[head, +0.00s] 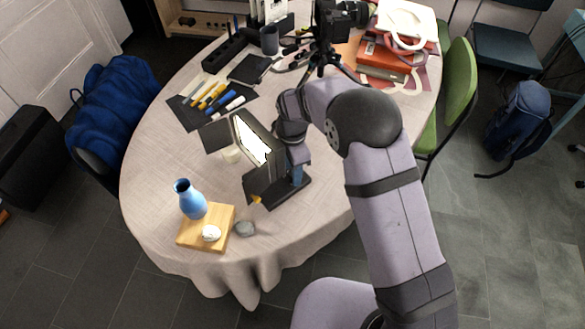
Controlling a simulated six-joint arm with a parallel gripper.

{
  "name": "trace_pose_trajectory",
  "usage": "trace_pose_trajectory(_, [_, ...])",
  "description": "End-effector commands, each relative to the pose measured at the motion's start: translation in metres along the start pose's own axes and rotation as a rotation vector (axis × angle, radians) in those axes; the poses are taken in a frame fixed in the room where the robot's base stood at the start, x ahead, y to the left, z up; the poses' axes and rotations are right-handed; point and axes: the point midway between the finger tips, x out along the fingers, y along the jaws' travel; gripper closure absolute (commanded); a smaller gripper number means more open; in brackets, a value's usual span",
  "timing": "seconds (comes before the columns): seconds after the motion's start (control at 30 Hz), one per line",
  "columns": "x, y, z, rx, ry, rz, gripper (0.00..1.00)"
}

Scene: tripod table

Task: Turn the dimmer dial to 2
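A lit lamp panel (251,139) with dark flaps stands near the middle of the table, its bright face tilted up. Just in front of it is a dark unit (258,183) on a flat dark base (292,191), with a small orange mark (256,199) at its lower edge. I cannot make out a dial, its numbers or its setting. My gripper (297,160) points down beside the lamp, above the dark base. Its fingers are too small and dark to tell whether they are open or touching anything.
A blue vase (190,199) and a white item (211,233) stand on a wooden board (222,216), with a grey stone (245,229) beside it. Pens (212,95) lie behind the lamp. A camera on a tripod (325,40) stands farther back. The table's right front is clear.

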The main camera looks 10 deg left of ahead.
Motion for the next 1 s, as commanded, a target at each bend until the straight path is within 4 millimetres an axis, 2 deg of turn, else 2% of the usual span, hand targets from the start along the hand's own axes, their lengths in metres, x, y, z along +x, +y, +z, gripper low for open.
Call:
trace_pose_trajectory(0.27, [-0.005,0.001,0.000,0.000,0.000,0.002,0.59])
trace_pose_trajectory(0.7, [-0.060,0.001,0.000,0.000,0.000,0.002,0.59])
trace_pose_trajectory(1.0, [-0.074,0.000,0.000,0.000,0.000,0.000,0.59])
